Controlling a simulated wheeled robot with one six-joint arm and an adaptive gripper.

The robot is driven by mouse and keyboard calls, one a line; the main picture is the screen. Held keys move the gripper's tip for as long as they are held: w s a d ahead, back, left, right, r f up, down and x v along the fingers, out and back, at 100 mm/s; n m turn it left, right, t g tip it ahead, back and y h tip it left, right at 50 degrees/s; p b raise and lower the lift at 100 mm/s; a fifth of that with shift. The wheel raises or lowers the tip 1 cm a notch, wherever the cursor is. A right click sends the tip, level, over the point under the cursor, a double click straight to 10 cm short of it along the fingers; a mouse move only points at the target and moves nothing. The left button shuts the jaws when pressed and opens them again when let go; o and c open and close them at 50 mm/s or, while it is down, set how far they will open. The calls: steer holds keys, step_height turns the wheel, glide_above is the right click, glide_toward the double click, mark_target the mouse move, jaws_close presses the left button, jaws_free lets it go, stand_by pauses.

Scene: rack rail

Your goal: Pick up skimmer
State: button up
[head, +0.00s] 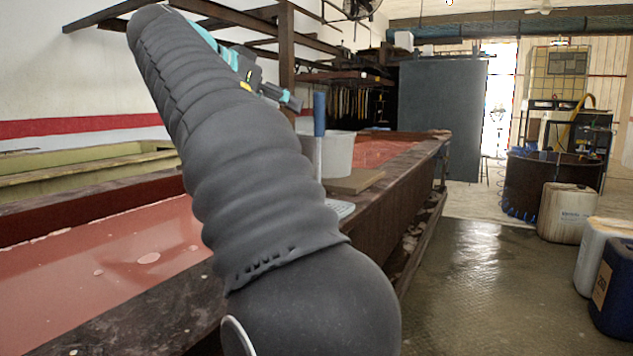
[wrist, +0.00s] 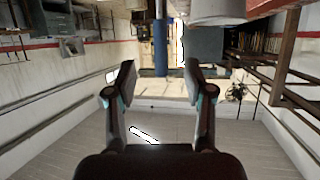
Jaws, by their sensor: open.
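The skimmer has an upright blue handle (head: 319,114), a thin metal stem and a pale flat head (head: 341,209) low by the tank's edge. Part of the head is hidden behind my arm. My gripper (head: 291,98) is just left of the handle in the head view, partly hidden by my arm. In the wrist view, which looks upside down, my gripper (wrist: 160,80) is open and empty. The blue handle (wrist: 160,45) lines up with the gap between its fingers, apart from both; its exact distance is unclear.
A white bucket (head: 338,152) stands close behind the skimmer and also shows in the wrist view (wrist: 216,10). A brown board (head: 354,181) lies beside it. The long tank (head: 412,185) holds reddish liquid. The floor (head: 465,290) at right is clear up to several containers.

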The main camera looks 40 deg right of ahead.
mark_target(316, 124)
steer(key=x, duration=1.2)
steer(key=shift+f, duration=0.15)
jaws_close()
